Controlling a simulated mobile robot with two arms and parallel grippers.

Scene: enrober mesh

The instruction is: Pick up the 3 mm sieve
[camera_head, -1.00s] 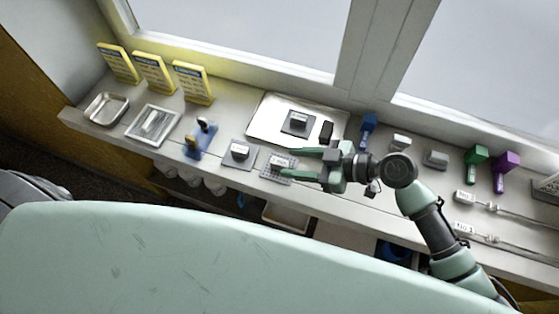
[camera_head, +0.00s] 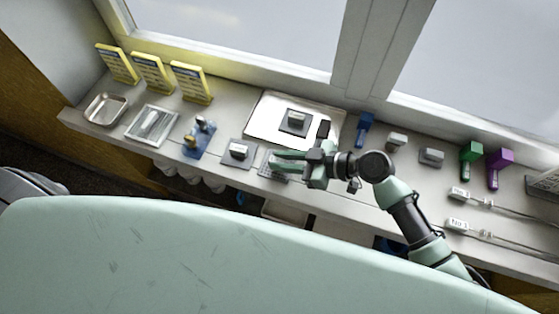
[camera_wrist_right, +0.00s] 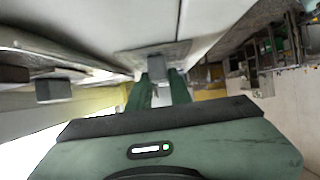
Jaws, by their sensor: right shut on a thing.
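The sieve in my grip is a small grey mesh plate (camera_head: 265,168) with a block-like handle on top, near the front edge of the bench in the head view. My right gripper (camera_head: 276,161) reaches it from the right and is shut on its handle. The fingers hide most of the handle and part of the plate in the head view. In the right wrist view the grey handle (camera_wrist_right: 157,66) sits between the tips of the two green fingers, with the plate (camera_wrist_right: 150,53) beyond. Its size label cannot be read now. My left gripper is not in view.
A similar plate with a block (camera_head: 238,152) lies close on the left. Another (camera_head: 296,121) lies on a white tray (camera_head: 262,127) behind, beside a dark block (camera_head: 323,129). A blue stand (camera_head: 198,140) is further left.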

